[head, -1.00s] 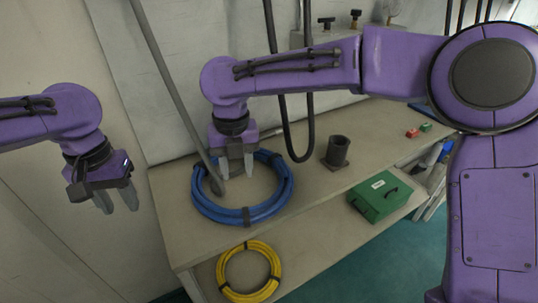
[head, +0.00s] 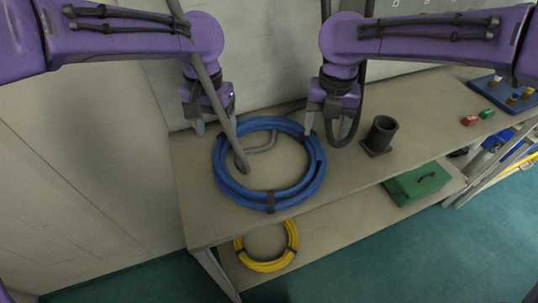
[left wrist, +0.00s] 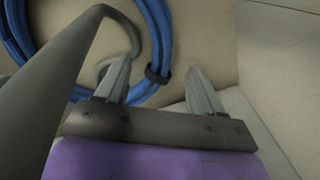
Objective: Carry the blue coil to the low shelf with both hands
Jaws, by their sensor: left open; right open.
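The blue coil (head: 236,189) lies flat on the bench top, bound with black ties. The low shelf (head: 335,228) runs below the bench top. My left gripper (head: 213,126) is open at the coil's back left rim. In the left wrist view its fingers (left wrist: 160,88) appear either side of the blue coil (left wrist: 158,40) near a black tie; their height above it is unclear. My right gripper (head: 319,127) is open at the coil's back right rim, one finger overlapping the blue tube in the picture. I cannot tell whether either gripper touches it.
A grey pipe (head: 214,92) slants past my left gripper into the coil's ring. A dark cup holder (head: 380,134) stands right of the coil. A yellow coil (head: 291,237) and green case (head: 415,184) occupy the low shelf.

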